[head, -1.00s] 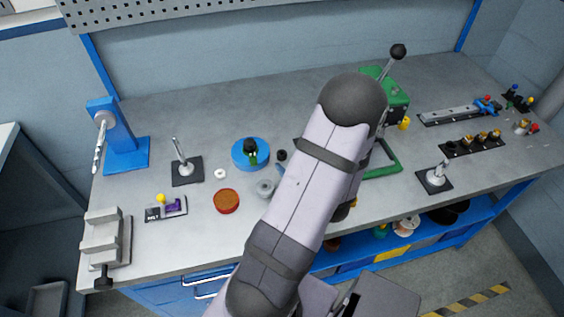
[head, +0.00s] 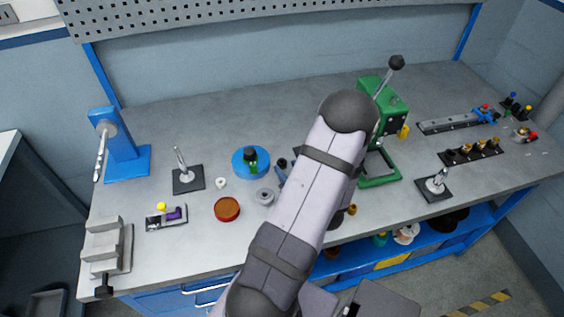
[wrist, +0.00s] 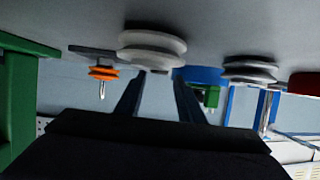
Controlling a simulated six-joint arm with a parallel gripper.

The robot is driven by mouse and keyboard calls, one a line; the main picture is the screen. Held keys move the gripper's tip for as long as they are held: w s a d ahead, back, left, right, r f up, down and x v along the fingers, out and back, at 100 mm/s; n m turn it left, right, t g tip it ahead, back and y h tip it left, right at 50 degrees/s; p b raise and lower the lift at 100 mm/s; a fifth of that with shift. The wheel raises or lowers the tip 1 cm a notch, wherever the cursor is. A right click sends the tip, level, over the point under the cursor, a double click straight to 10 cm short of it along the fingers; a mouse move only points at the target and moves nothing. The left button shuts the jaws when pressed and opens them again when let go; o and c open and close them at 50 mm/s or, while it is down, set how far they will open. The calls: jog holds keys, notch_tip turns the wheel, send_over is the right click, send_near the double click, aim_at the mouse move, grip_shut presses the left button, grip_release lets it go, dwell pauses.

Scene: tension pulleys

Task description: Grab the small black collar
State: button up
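A small black cylindrical piece, which looks like the collar (head: 282,162), stands on the bench just right of the blue disc (head: 251,175) in the head view. I cannot make it out in the wrist view. My gripper (wrist: 158,92) shows in the wrist view as two dark fingers spread apart, with nothing visible between their tips. The wrist picture is upside down, with the bench at the top. A grey grooved pulley (wrist: 152,48) stands just beyond the fingers. In the head view my arm hides the gripper.
An orange pulley (wrist: 103,73) and another grey pulley (wrist: 250,68) flank the fingers. The green press (head: 377,105) stands right of my arm.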

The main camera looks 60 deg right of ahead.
aim_at(281, 160)
jog(key=shift+p+x, duration=0.6)
jog(key=shift+x, duration=1.2)
jog(key=shift+d, duration=0.1)
jog(key=shift+r, duration=0.1)
jog(key=c, duration=0.8)
jog(key=shift+r, duration=0.1)
notch_tip(281, 160, up, 10)
jog(key=b, duration=0.1)
